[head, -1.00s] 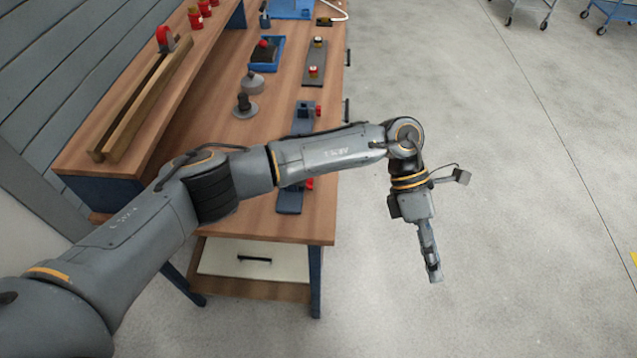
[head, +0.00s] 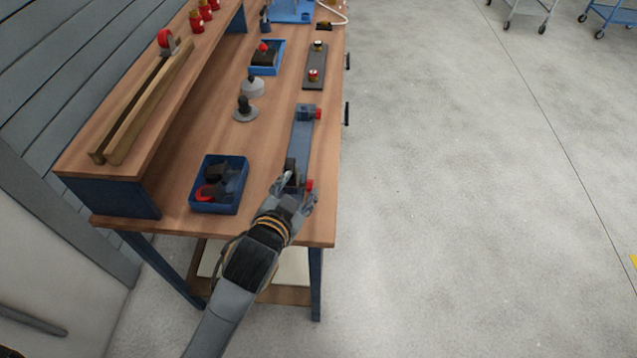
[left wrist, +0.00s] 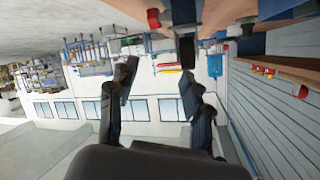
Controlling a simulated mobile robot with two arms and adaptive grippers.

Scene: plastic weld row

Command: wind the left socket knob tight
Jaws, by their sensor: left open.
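A long blue-grey fixture (head: 301,148) lies along the right side of the bench, with a red knob at each end. The near red knob (head: 310,186) is beside my left gripper (head: 298,188); the far red knob (head: 318,113) is clear of it. My left gripper is open over the fixture's near end, with a dark block between or behind its fingers. In the left wrist view, the open fingers (left wrist: 158,82) show apart, and a red knob (left wrist: 153,18) is at the top. Whether a finger touches the near knob I cannot tell. My right gripper is not in view.
A blue tray (head: 232,207) with dark and red parts stands left of my gripper. A raised shelf (head: 110,180) runs along the left.

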